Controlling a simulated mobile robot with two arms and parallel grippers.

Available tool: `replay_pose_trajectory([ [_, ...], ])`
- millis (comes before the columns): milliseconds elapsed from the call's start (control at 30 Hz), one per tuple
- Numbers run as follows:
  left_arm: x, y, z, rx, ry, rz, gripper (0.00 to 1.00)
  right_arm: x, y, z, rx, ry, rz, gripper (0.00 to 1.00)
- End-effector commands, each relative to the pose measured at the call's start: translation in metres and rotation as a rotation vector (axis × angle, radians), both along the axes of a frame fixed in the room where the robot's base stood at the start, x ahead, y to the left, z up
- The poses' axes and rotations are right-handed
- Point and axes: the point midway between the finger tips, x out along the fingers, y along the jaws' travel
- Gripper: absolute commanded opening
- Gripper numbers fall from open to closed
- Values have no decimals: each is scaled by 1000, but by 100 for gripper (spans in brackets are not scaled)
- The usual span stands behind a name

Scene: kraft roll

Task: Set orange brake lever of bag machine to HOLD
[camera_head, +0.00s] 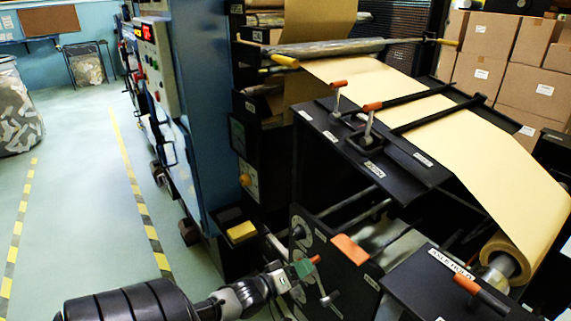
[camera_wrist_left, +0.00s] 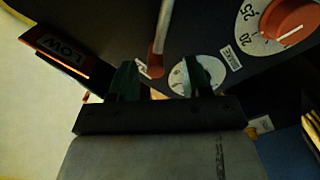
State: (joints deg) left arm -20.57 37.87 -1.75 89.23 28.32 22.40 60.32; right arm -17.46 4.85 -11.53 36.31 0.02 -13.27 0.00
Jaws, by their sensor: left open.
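A lever with a pale metal rod and an orange tip (camera_wrist_left: 156,62) shows in the left wrist view, by a round white plate (camera_wrist_left: 178,79) and a label that seems to read BRAKE (camera_wrist_left: 217,66). My left gripper (camera_wrist_left: 160,82) is open; its dark green fingers stand to either side of the orange tip. I cannot tell whether they touch it. In the head view the left gripper (camera_head: 305,268) is at the dark side panel, with a small orange tip (camera_head: 315,259) at its fingertips. The finger hides part of the round plate, so the lever's setting cannot be read.
An orange plate (camera_head: 350,249) is above the gripper. A red knob (camera_wrist_left: 290,20) on a numbered dial and a LOW tag (camera_wrist_left: 62,50) are near. The kraft roll (camera_head: 505,258), other orange-handled levers (camera_head: 372,107) and a black box (camera_head: 425,285) are to the right.

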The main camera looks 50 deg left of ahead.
Motion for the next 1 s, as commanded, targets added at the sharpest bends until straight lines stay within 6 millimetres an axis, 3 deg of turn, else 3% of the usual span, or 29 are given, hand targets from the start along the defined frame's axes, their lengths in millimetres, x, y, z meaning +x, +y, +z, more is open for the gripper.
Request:
replay_pose_trajectory([
  [200,-45,3,0,0,5,-1,48,-2,0,4,1,-2,0,0],
  [400,-66,4,0,0,3,-2,48,-1,2,6,3,-3,-1,0],
  [1000,-69,5,0,0,2,-1,48,-1,3,6,5,-2,-4,0],
])
